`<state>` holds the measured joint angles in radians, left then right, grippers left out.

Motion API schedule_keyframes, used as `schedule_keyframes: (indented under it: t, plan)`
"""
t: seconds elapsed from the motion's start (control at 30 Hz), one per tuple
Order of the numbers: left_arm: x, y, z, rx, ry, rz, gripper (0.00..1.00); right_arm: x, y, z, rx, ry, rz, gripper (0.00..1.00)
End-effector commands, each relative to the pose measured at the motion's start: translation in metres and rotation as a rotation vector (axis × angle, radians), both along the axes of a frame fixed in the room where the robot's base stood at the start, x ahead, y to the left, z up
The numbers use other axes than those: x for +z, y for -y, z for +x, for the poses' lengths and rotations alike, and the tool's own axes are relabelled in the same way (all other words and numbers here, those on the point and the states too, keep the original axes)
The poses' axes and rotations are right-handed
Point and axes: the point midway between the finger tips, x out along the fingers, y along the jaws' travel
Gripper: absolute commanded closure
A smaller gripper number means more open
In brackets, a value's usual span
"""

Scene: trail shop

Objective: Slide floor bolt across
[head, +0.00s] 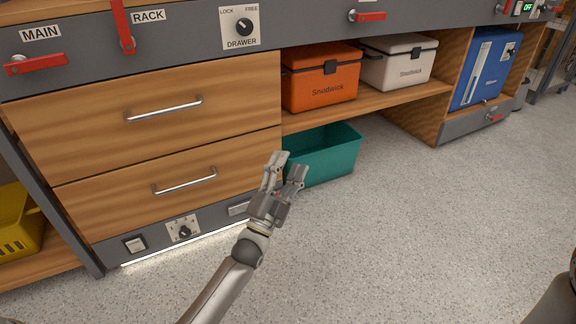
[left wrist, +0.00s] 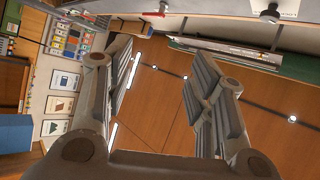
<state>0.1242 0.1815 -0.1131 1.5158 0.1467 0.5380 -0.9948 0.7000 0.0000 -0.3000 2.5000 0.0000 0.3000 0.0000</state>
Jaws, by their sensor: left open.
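A small pale metal fitting (head: 238,208) sits on the grey plinth under the wooden drawers in the head view. It may be the floor bolt; my left gripper partly covers that end of the plinth, and I cannot tell how the bolt stands. My left gripper (head: 285,168) is in front of the plinth's right end, near the teal bin, with its fingers pointing up and apart. In the left wrist view the two fingers (left wrist: 162,65) are spread with nothing between them. My right gripper is not in view.
The plinth also carries a square switch (head: 135,245) and a dark knob on a plate (head: 184,229). A teal bin (head: 325,157) stands on the floor just behind my left gripper. Two drawer handles (head: 165,110) (head: 185,181) stick out above. The speckled floor (head: 400,230) to the right is clear.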

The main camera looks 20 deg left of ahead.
Motion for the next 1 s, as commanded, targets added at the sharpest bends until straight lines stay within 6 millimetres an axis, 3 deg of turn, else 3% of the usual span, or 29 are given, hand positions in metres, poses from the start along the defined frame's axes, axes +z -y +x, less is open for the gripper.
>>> schedule_keyframes:
  t: [0.2,0.77,0.87,1.0]
  plan:
    - [0.016,0.006,0.0,-0.021,0.025,-0.02,0.5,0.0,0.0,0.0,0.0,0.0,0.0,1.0]
    - [0.022,0.008,-0.003,-0.031,0.034,-0.029,0.5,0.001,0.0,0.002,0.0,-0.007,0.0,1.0]
    - [0.042,0.016,-0.016,-0.071,0.059,-0.063,0.5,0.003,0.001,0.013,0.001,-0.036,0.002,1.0]
    - [0.095,0.039,-0.054,-0.195,0.133,-0.169,0.5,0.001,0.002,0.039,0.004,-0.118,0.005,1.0]
